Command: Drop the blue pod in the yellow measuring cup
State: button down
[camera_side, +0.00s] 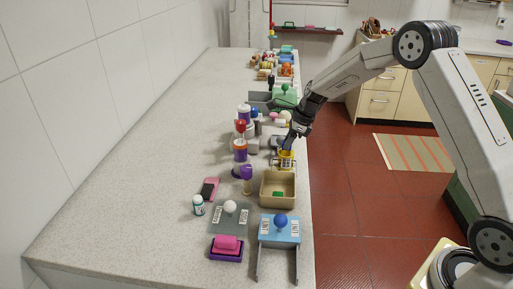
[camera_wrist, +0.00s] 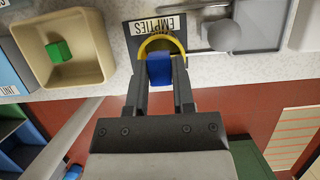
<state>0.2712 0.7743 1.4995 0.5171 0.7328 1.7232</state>
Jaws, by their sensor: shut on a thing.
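My gripper (camera_wrist: 160,80) is shut on the blue pod (camera_wrist: 160,68), which sits between the two fingertips in the wrist view. The yellow measuring cup (camera_wrist: 162,38) shows there as a curved yellow rim just beyond the pod. The pod and fingers overlap part of the cup in the picture and hide its near side and inside. In the side view my gripper (camera_side: 287,146) points down at the yellow cup (camera_side: 286,157), right above it. I cannot tell whether the pod is inside the rim or above it.
A tan bin (camera_side: 278,201) with a green block (camera_wrist: 59,51) stands beside the cup. A dark plate labelled EMPTIES (camera_wrist: 133,32) lies at the cup. A blue box with a blue knob (camera_side: 280,221) is nearer the front. Several bottles and a purple-topped item (camera_side: 246,172) stand left.

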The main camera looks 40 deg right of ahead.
jog(key=shift+f, duration=0.45)
jog(key=shift+c, duration=1.9)
grip_release()
jog(key=shift+r, duration=3.55)
